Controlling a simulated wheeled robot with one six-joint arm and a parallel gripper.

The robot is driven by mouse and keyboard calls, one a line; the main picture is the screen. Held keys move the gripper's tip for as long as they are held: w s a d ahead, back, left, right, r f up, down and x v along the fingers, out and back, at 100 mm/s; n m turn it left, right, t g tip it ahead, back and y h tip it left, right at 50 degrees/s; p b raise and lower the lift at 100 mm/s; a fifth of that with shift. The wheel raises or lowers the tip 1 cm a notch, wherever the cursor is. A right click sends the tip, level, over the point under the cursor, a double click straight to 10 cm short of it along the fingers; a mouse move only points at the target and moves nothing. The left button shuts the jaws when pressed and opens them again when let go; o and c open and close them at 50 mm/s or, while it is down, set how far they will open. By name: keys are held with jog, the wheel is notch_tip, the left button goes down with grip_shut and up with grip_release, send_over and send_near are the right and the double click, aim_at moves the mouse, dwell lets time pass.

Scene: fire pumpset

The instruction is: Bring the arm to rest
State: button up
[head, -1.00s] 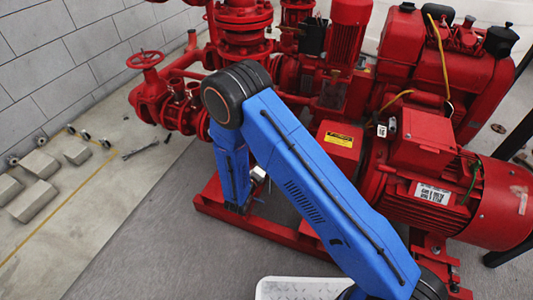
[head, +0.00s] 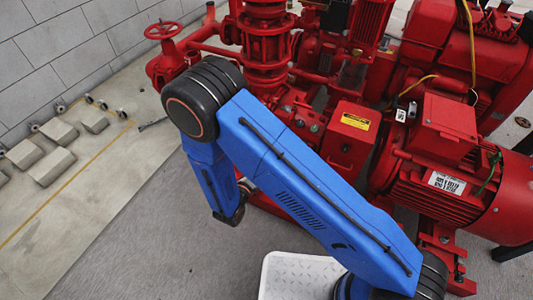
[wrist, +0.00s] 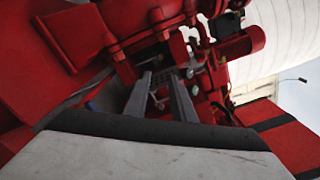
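My blue arm (head: 300,185) rises from the lower right to a black elbow joint (head: 203,97), then bends down. A black wrist joint (head: 230,215) shows at the lower end of the forearm, above the grey floor. My gripper itself is mostly hidden in the head view. In the wrist view my gripper (wrist: 161,76) shows two grey fingers, apart, with nothing held between them. Red pump parts lie beyond the fingertips; I cannot tell the exact distance.
The red pumpset (head: 265,60) with its red motor (head: 450,190) fills the back and right. A valve handwheel (head: 163,30) stands at upper left. Several concrete blocks (head: 52,166) lie by the grey wall (head: 60,50). The floor at lower left is clear.

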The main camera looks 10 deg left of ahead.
jog(key=shift+s, duration=0.15)
dwell(0.4)
jog(key=s+d+r+m+g+h, duration=0.1)
jog(key=d+r+m+g+h, duration=0.35)
jog(key=d+r+m, duration=0.75)
jog(key=d+r+m+g+h, duration=0.2)
jog(key=d+r+m+g, duration=0.65)
jog(key=d, duration=0.75)
jog(key=s+d+r+m+g+y, duration=0.2)
jog(key=s+d+r+m+y, duration=0.3)
jog(key=s+m, duration=0.3)
jog(key=s+d+r+m+g+y, duration=0.1)
jog(key=s+d+r+m+y, duration=0.4)
jog(key=s+m, duration=0.3)
jog(key=s+r+m+t+y, duration=0.2)
jog(key=s+r+m+t, duration=0.1)
jog(key=s+r+m, duration=0.2)
jog(key=shift+s+m+t+y, duration=0.4)
jog(key=shift+s+m, duration=0.2)
jog(key=shift+m, duration=0.55)
